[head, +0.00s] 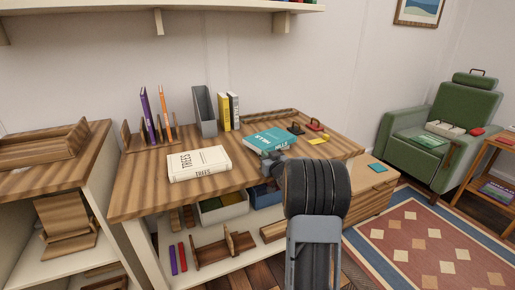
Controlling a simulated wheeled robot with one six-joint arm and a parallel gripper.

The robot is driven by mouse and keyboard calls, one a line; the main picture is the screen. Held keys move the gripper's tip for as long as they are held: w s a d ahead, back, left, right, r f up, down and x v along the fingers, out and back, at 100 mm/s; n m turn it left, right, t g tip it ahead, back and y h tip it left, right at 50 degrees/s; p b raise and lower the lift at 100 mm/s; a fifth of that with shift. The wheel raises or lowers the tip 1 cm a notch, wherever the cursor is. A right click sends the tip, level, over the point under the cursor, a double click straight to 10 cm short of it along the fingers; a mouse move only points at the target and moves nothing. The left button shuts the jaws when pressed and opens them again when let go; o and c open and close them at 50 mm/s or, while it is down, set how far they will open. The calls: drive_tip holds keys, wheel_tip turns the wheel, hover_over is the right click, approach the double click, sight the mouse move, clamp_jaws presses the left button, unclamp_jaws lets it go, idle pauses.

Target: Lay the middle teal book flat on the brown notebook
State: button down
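A teal book (269,140) with white lettering lies flat toward the right of the wooden desk, cover up. Whether anything lies under it I cannot tell. My gripper (271,158) is at the book's near edge, low over the desk. My own arm hides much of the gripper, so its fingers and any contact with the book are unclear. I cannot make out a brown notebook; the book or my arm may hide it. No other teal book stands among the upright books on the desk.
A white book (199,164) lies left on the desk (140,202). Behind stand a purple book (148,115), an orange book (166,113), a grey holder (204,111) and a yellow book (223,111). Dark and red stamp-like objects sit right of the teal book. Bins are below.

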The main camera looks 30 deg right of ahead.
drive_tip(key=shift+w+d, duration=0.15)
drive_tip(key=shift+w, duration=0.7)
drive_tip(key=shift+s, duration=0.1)
drive_tip(key=shift+s+a, duration=0.15)
drive_tip(key=shift+s, duration=0.8)
drive_tip(key=shift+s+a, duration=0.15)
drive_tip(key=shift+s, duration=0.75)
